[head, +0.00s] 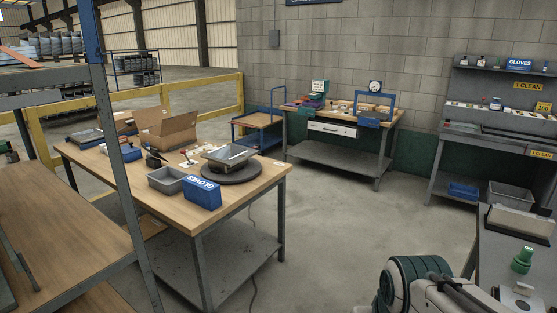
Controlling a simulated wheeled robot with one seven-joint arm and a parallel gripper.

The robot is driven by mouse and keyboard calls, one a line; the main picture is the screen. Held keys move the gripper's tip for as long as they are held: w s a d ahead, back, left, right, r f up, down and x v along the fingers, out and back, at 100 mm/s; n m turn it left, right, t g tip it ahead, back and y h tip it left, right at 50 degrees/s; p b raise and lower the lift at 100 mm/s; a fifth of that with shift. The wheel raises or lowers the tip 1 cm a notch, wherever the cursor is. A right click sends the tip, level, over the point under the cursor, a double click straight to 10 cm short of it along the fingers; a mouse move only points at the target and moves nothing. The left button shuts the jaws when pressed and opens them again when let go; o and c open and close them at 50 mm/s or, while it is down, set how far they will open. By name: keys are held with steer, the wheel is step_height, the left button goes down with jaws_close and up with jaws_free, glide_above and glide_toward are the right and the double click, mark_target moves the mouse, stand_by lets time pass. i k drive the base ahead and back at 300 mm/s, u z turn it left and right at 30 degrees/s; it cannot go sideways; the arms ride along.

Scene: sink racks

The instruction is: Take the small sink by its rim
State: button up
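What looks like a small sink (230,154), a shallow grey metal basin with a rim, sits on a dark round turntable (242,176) on the wooden workbench (265,182). Another flat grey basin-like piece (86,137) lies at the bench's far left; I cannot tell for certain which is the small sink. Part of my arm shows at the bottom right, well apart from the bench. My gripper is not in view.
Next to the turntable stand a blue gloves box (201,193), a grey bin (167,180) and an open cardboard box (167,128). A rack with a blue post (92,35) stands at left. The concrete floor (340,225) right of the bench is clear.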

mark_target(225, 159)
steer(key=i, duration=3.45)
steer(key=u, duration=1.95)
steer(key=i, duration=0.5)
